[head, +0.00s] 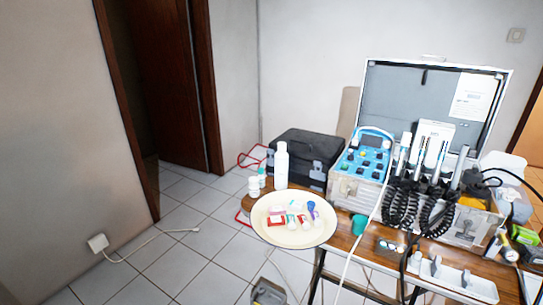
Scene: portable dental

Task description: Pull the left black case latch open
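A black case (305,143) with a closed lid stands on the far left part of the wooden table, behind a white bottle. A small lighter latch (317,166) shows on the right part of its front. The left latch is too small or too hidden by the bottle to make out clearly. Neither of my grippers shows in the head view.
The white bottle (281,166) and small bottles (254,186) stand before the case. A cream tray (263,230) with small dental items sits at the table's left edge. An open silver dental case (367,190) stands right of the black case. The tiled floor (185,235) at left is mostly clear, except a white cable.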

